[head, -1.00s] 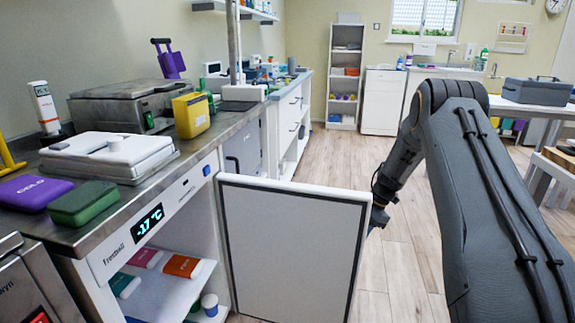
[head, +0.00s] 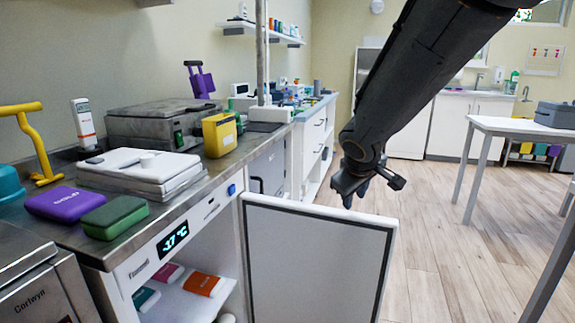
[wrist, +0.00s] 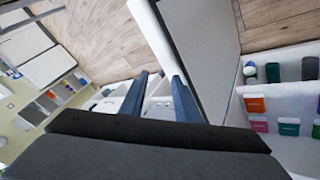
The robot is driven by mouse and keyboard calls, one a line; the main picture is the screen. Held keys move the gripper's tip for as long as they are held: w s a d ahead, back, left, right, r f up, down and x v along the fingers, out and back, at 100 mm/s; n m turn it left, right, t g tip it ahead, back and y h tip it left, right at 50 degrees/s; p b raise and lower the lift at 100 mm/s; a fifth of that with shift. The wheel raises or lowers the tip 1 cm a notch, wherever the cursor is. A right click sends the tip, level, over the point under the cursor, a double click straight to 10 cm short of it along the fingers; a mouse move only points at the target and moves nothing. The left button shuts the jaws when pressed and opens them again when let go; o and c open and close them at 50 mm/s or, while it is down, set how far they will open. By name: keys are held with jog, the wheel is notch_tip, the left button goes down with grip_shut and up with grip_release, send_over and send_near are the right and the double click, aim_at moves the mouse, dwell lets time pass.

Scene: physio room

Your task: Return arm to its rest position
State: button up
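My gripper (head: 352,195) hangs from my arm above the top edge of the open freezer door (head: 315,255), towards its right part. In the wrist view my gripper's two dark blue fingers (wrist: 161,78) stand apart with nothing held between them. The door also shows in the wrist view (wrist: 205,40), beyond the fingers and to their right; I see no contact. The freezer (head: 150,262) stands open under the steel counter, its display reading about -17 °C.
Colored packs (head: 204,284) lie on the freezer shelf. The steel counter (head: 160,213) holds a purple pack (head: 62,203), a green pack (head: 115,217), a white device (head: 140,170) and a yellow box (head: 219,135). A table (head: 500,125) stands at right. The wooden floor (head: 440,235) between is clear.

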jog(key=s+a+f+m+g+y, duration=0.15)
jog(key=s+a+g, duration=0.25)
jog(key=s, duration=1.3)
jog(key=s+a+f+m+g+y, duration=0.1)
jog(key=s+a+m+g, duration=0.15)
jog(key=s, duration=1.35)
jog(key=d+r+m+p, duration=0.2)
jog(key=d+r+p, duration=0.6)
jog(key=p, duration=1.1)
notch_tip(320, 180, up, 2)
jog(key=shift+d+r+m+g+h, duration=0.1)
jog(key=shift+d+m+g+h, duration=0.25)
jog(key=shift+m+g+h, duration=0.1)
jog(key=shift+w+d, duration=0.1)
